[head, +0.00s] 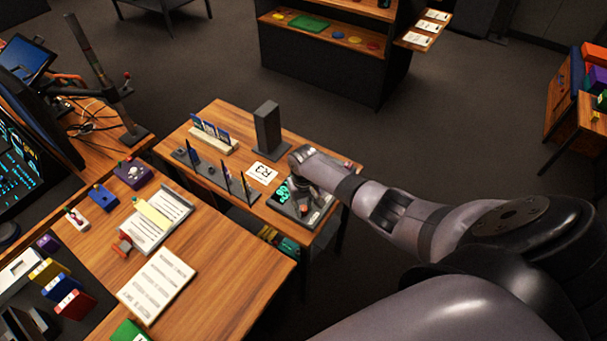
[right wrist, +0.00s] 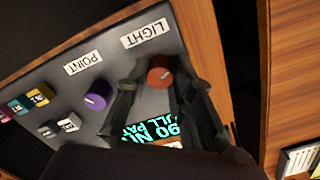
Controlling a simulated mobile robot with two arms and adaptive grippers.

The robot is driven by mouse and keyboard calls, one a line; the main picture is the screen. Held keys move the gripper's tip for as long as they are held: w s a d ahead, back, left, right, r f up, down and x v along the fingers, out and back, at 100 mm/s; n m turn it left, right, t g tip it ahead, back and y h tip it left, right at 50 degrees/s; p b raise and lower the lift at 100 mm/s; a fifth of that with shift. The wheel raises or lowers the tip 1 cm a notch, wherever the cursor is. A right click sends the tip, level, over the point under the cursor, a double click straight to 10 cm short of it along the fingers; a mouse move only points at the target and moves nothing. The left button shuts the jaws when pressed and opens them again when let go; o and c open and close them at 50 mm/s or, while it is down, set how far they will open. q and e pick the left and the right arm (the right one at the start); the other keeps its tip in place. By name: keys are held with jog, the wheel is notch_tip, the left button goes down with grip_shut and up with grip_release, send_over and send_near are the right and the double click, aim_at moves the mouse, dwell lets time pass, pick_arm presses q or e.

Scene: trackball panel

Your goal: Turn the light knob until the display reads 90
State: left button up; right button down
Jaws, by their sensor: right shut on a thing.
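The grey panel (right wrist: 112,45) lies on a small wooden table; it also shows in the head view (head: 318,218). In the right wrist view, an orange-red knob (right wrist: 160,72) stands beside the label LIGHT (right wrist: 145,33). My right gripper (head: 303,196) has a finger on each side of this knob and is shut on it. The display (right wrist: 165,130) has cyan text; a 90 shows on it, and my gripper hides part of the lines. The left gripper is in neither view.
A purple knob (right wrist: 97,95) sits beside the label POINT (right wrist: 83,62), close to my gripper. Several small coloured buttons (right wrist: 40,95) lie farther left. A dark upright block (head: 268,130) and a card marked R3 (head: 262,173) stand near the panel.

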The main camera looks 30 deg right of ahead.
aim_at(303, 208)
jog(key=c, duration=1.4)
grip_release()
jog(key=shift+o, duration=0.2)
notch_tip(303, 208, up, 12)
